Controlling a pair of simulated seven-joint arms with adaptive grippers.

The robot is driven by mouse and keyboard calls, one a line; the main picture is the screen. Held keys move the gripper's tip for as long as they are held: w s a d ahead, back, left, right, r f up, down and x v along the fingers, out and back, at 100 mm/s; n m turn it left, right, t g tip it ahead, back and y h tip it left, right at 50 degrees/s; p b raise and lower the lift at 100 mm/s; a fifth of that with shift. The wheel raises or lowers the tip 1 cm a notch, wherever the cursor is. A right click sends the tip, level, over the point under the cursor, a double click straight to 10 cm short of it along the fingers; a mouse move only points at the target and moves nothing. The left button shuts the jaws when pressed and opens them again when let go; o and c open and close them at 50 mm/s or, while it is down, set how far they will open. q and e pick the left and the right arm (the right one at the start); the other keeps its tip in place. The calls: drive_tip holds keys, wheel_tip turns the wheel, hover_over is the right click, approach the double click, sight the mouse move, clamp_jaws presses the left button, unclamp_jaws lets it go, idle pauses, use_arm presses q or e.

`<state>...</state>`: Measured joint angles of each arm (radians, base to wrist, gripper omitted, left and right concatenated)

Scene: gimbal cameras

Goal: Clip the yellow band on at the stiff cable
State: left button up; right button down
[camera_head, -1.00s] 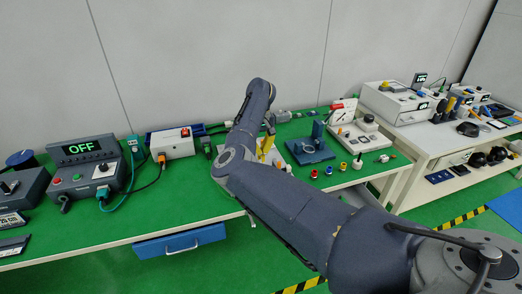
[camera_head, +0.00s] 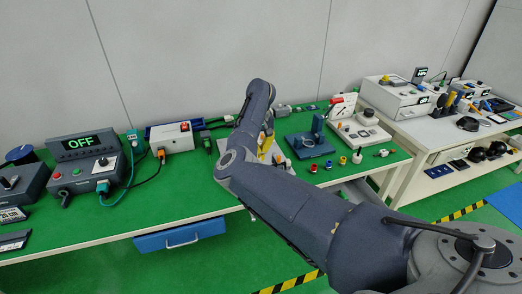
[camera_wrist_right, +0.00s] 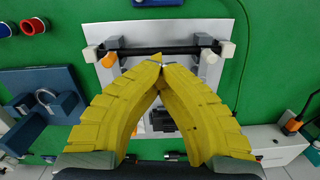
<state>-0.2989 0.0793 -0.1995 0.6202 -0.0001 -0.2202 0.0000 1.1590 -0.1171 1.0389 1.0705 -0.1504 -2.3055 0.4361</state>
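In the right wrist view the stiff cable (camera_wrist_right: 140,50) is a straight black length running across a pale board, held between two grey posts. My right gripper (camera_wrist_right: 160,63) has two yellow ribbed fingers whose tips meet just at the cable's near side. A small pale spot shows at the tips. I cannot make out a separate yellow band. In the head view my right gripper (camera_head: 265,146) is largely hidden behind my own arm. My left gripper is not in view.
A blue fixture (camera_head: 311,144) stands right of the gripper, with small red, blue and yellow rings (camera_head: 357,158) at the table's front. A white device (camera_head: 172,137) stands left of my arm.

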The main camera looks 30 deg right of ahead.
sight(261, 155)
wheel_tip(261, 155, up, 2)
drive_tip(key=m, duration=0.4)
drive_tip(key=shift+r+m, duration=0.15)
drive_tip(key=shift+m, duration=0.15)
drive_tip(key=shift+f, duration=2.85)
drive_tip(key=shift+f, duration=1.8)
drive_tip(key=c, duration=2.2)
unclamp_jaws()
drive_tip(key=c, duration=1.5)
unclamp_jaws()
wheel_tip(261, 155, up, 12)
